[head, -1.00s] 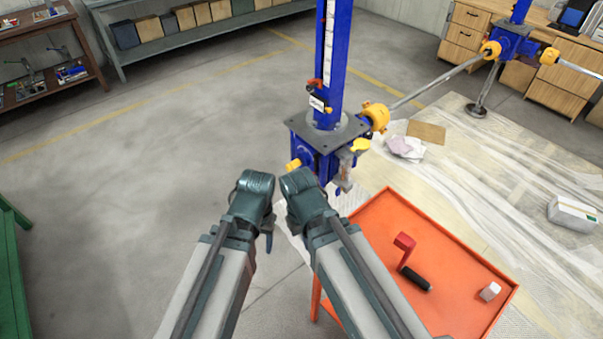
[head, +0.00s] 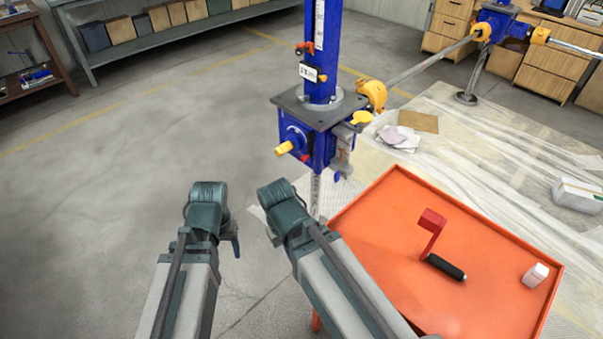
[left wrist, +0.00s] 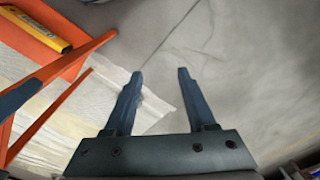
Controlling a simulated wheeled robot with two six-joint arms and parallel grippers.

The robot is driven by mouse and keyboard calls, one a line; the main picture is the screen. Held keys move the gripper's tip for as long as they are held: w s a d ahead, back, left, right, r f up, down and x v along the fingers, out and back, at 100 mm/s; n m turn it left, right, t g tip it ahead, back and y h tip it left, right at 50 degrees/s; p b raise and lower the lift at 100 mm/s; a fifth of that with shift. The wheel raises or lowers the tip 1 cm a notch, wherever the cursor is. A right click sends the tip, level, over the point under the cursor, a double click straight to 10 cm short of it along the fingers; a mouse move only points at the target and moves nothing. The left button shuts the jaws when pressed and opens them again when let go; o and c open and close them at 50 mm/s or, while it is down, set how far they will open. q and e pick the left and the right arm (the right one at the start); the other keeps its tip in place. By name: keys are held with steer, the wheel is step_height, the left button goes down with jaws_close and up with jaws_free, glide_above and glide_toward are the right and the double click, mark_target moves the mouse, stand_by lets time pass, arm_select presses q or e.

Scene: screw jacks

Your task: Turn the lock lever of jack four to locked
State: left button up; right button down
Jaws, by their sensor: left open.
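In the head view, the near screw jack (head: 320,148) is a blue gearbox under a dark plate with a blue column above. A small red lever (head: 305,47) sits on the column above a white label (head: 308,72), whose text I cannot read. Yellow caps and a yellow tab (head: 361,118) show around the plate. My left gripper (head: 235,245) points down, in front of and left of the jack, apart from it. In the left wrist view its fingers (left wrist: 160,75) are spread with nothing between them. My right gripper (head: 272,238) is mostly hidden behind its own wrist.
An orange cart (head: 480,235) stands right of the jack, close to my right arm. It carries a red crank with a black handle (head: 445,266) and a small white block (head: 535,275). A shaft (head: 430,62) runs to a second jack (head: 500,28). The floor at left is clear.

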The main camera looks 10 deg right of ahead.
arm_select(q)
steer(key=w+f+n+h+b, duration=0.1)
steer(key=w+f+b, duration=0.1)
steer(key=f+b, duration=0.55)
steer(key=w+f+n+h+b, duration=0.1)
steer(key=w+f+b, duration=0.1)
steer(key=f+b, duration=0.5)
steer(key=n+t+h+b, duration=0.95)
steer(key=n+h, duration=0.35)
steer(key=n, duration=0.8)
glide_toward(302, 161)
steer(key=p+x, duration=0.1)
steer(key=x, duration=1)
steer(key=shift+w+d, duration=0.2)
steer(key=shift+w, duration=0.1)
steer(key=shift+c, duration=0.3)
jaws_close()
